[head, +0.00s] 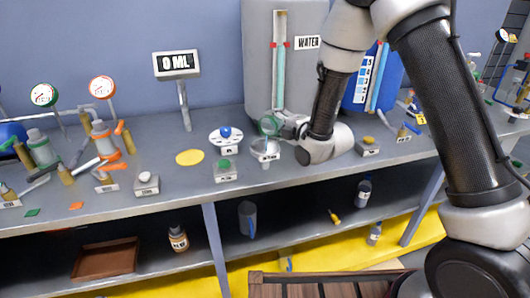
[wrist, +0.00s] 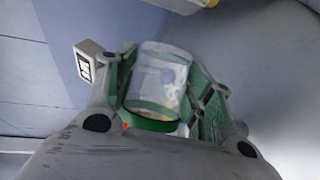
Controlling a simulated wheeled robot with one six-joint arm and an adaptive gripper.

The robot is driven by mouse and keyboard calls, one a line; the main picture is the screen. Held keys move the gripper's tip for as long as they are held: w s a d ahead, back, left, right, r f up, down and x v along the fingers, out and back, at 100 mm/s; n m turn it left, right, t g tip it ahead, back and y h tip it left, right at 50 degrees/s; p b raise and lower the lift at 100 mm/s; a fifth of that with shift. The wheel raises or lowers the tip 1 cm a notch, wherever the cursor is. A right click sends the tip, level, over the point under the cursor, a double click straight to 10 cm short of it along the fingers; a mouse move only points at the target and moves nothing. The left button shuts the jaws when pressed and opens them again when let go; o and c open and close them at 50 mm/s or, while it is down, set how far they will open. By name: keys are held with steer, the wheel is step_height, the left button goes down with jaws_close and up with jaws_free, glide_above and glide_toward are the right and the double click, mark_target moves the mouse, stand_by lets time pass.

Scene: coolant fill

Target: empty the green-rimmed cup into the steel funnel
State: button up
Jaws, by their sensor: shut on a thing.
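The green-rimmed cup (head: 269,125) is clear, and my gripper (head: 283,124) is shut on it above the bench. In the wrist view the cup (wrist: 160,80) sits between the two fingers of my gripper (wrist: 165,88), with its green rim toward the bottom of the picture. The cup looks tilted; how far, and what is in it, I cannot tell. The steel funnel (head: 265,153) stands on the bench just below the cup in the head view. No stream between cup and funnel shows.
A display (head: 177,64) on a post reads 0 ML. A grey WATER tank (head: 262,50) stands behind the cup. Gauges and bottles crowd the far left.

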steer(key=shift+s+a+r+n, duration=0.1)
steer(key=shift+r+n, duration=0.1)
steer(key=shift+n, duration=0.2)
stand_by(0.3)
steer(key=w+m, duration=0.1)
steer(key=w+d+m+g, duration=0.1)
steer(key=m, duration=0.1)
steer(key=shift+d+g, duration=0.15)
steer(key=shift+g, duration=0.15)
steer(key=shift+s+a+f, duration=0.1)
steer(key=shift+a, duration=0.15)
steer(key=shift+d+f+m+g, duration=0.2)
steer(key=shift+f+m+g, duration=0.45)
steer(key=shift+m+g, duration=0.3)
steer(key=shift+r+m+g+y+b, duration=0.3)
steer(key=shift+r+m+g+b, duration=0.1)
steer(key=shift+m, duration=0.15)
steer(key=shift+w+d+r+m+g, duration=0.1)
steer(key=shift+w+r+m+g, duration=0.25)
steer(key=shift+m, duration=0.15)
steer(key=w+f+m+g, duration=0.1)
steer(key=f, duration=0.1)
steer(key=w+d+f+m+g+y+b, duration=0.1)
steer(key=f, duration=0.1)
steer(key=w+d+f+m+g+y, duration=0.1)
steer(key=w+m, duration=0.1)
steer(key=shift+f+g+b, duration=0.3)
steer(key=shift+f, duration=0.1)
steer(key=shift+w+d+m, duration=0.1)
steer(key=shift+m, duration=0.2)
